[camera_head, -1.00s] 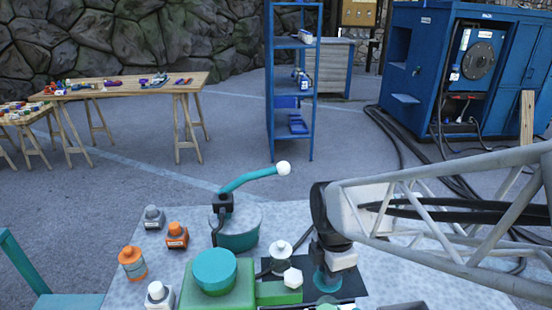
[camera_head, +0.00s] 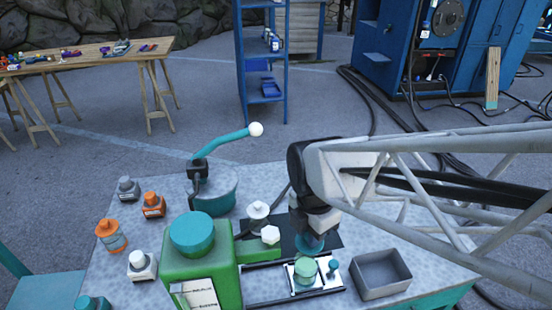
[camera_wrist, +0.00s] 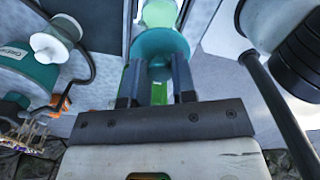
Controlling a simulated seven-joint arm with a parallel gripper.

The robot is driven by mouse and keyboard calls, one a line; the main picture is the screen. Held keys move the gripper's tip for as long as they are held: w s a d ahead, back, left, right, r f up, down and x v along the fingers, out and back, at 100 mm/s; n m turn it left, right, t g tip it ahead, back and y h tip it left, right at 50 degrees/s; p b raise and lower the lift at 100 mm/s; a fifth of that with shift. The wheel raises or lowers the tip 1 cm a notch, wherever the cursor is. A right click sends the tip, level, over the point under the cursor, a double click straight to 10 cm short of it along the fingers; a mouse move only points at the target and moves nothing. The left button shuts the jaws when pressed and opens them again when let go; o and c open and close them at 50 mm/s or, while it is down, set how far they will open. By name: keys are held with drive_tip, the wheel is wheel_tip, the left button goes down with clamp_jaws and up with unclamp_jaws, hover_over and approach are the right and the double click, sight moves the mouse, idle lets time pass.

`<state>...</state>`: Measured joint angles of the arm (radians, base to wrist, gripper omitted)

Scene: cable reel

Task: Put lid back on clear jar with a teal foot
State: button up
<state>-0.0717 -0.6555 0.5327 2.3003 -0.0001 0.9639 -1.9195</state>
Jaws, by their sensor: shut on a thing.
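My gripper (camera_head: 311,236) points down over the right part of the bench. It is shut on a teal round piece that looks like a lid (camera_head: 310,244); in the wrist view this teal piece (camera_wrist: 160,43) sits at the fingertips. A pale green, see-through jar (camera_head: 304,274) with teal at its bottom stands on a small white plate, just in front of the held piece. Its top appears uncovered. The wrist view shows a pale green piece (camera_wrist: 159,13), probably this jar, beyond the teal piece. I cannot tell the gap between them.
A small teal knob (camera_head: 333,266) stands right of the jar. A grey open tray (camera_head: 381,274) lies farther right. A green machine with a teal cap (camera_head: 192,232) stands left, with a white knob (camera_head: 270,235) between. Several small bottles stand at the bench's left.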

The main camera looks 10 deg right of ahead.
drive_tip(key=shift+f, duration=0.15)
drive_tip(key=shift+f, duration=3)
drive_tip(key=shift+f, duration=0.2)
idle(0.5)
drive_tip(key=o, duration=1.4)
drive_tip(key=shift+o, duration=0.2)
drive_tip(key=shift+r, duration=0.25)
drive_tip(key=shift+r, duration=3.25)
